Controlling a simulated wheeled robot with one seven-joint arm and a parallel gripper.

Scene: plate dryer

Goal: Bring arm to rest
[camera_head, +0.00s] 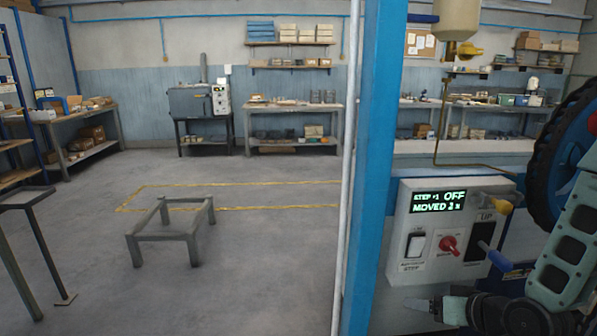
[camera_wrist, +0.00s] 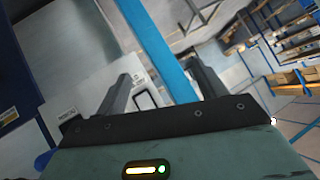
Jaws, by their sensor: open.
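My gripper (camera_head: 428,303) is at the lower right of the head view, in front of the lower edge of a white control panel (camera_head: 400,262). Its fingers point left. In the wrist view the two dark fingers (camera_wrist: 163,88) are spread apart with nothing between them. The panel's face and part of its switch show behind them. My arm comes in from the right edge of the head view and hides part of what lies behind it.
Open floor with a low metal frame (camera_head: 170,236) lies further left.

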